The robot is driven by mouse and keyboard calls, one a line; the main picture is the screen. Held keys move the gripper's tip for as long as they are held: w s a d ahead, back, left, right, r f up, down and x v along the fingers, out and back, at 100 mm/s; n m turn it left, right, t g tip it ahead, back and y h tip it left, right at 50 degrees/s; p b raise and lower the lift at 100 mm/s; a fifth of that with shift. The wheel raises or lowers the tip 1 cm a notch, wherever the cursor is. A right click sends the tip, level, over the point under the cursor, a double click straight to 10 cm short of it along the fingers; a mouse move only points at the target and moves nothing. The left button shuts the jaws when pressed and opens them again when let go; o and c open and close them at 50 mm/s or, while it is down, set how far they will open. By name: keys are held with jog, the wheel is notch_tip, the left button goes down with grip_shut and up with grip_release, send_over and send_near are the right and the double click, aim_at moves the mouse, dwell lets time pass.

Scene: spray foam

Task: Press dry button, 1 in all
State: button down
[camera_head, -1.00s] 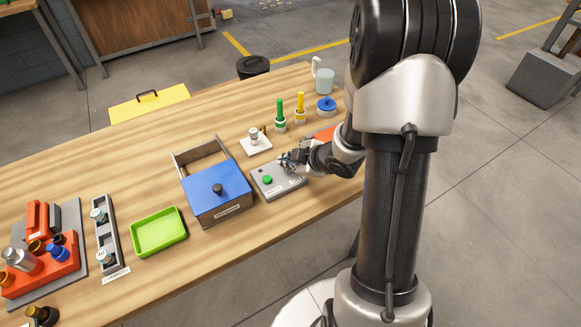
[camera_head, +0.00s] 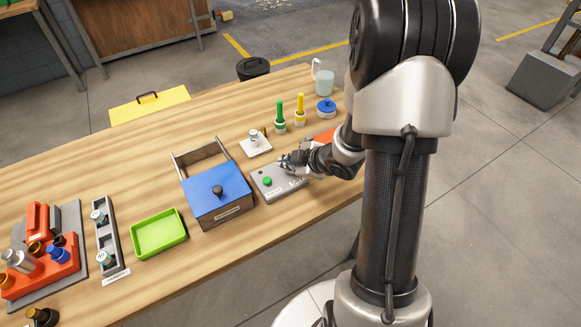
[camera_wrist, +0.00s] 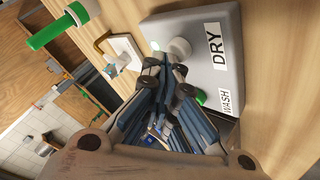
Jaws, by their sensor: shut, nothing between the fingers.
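A grey control panel (camera_head: 282,191) lies on the wooden table, right of the blue-topped box. In the wrist view the panel (camera_wrist: 230,73) carries a DRY label (camera_wrist: 213,46) beside a pale grey round button (camera_wrist: 180,48). A WASH label (camera_wrist: 227,101) is beside a green button (camera_wrist: 200,97), which also shows in the head view (camera_head: 267,181). My gripper (camera_wrist: 166,68) is shut and empty, its fingertips close to the grey button. I cannot tell whether they touch it. In the head view my gripper (camera_head: 285,163) is over the panel's far edge and hides the grey button.
The blue-topped box (camera_head: 217,190) stands left of the panel. Behind the panel are a small white stand (camera_head: 256,146), a green-handled item (camera_head: 280,115), a yellow-handled item (camera_head: 300,108) and a blue-lidded dish (camera_head: 326,107). A green tray (camera_head: 160,251) is farther left.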

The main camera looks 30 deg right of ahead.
aim_at(289, 171)
jog(key=shift+r+p, duration=0.35)
jog(key=shift+r, duration=0.25)
notch_tip(289, 171, up, 5)
jog(key=p, duration=0.4)
jog(key=shift+p, duration=0.35)
dwell(0.3)
